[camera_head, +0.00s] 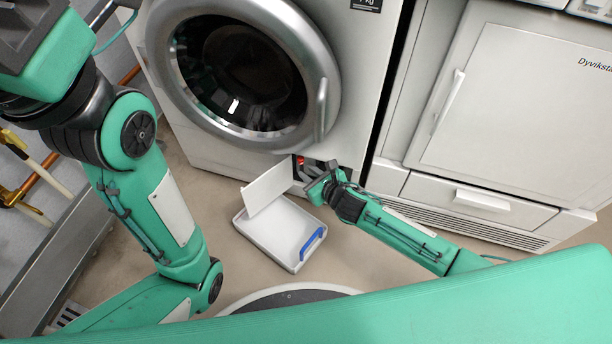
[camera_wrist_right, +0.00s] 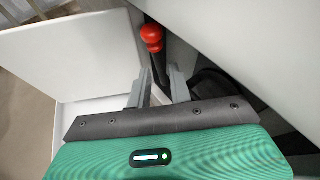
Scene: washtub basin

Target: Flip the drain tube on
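The drain tube (camera_wrist_right: 158,62) is dark with a red ribbed cap (camera_wrist_right: 152,36) in the right wrist view. In the head view only a small red spot of the cap (camera_head: 300,160) shows, inside the opening at the washing machine's lower front. My right gripper (camera_head: 314,177) is at that opening. In the right wrist view its two grey fingers (camera_wrist_right: 160,78) are apart, with the dark tube between or just beyond them and the cap past the tips. I cannot tell whether they touch it. My left gripper is out of view.
The opening's white flap (camera_head: 267,187) hangs open beside my right gripper. A white tray (camera_head: 262,239) with a blue handle (camera_head: 312,243) lies on the floor below. The washing machine (camera_head: 345,60) stands behind, and a dryer (camera_head: 520,100) is to the right.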

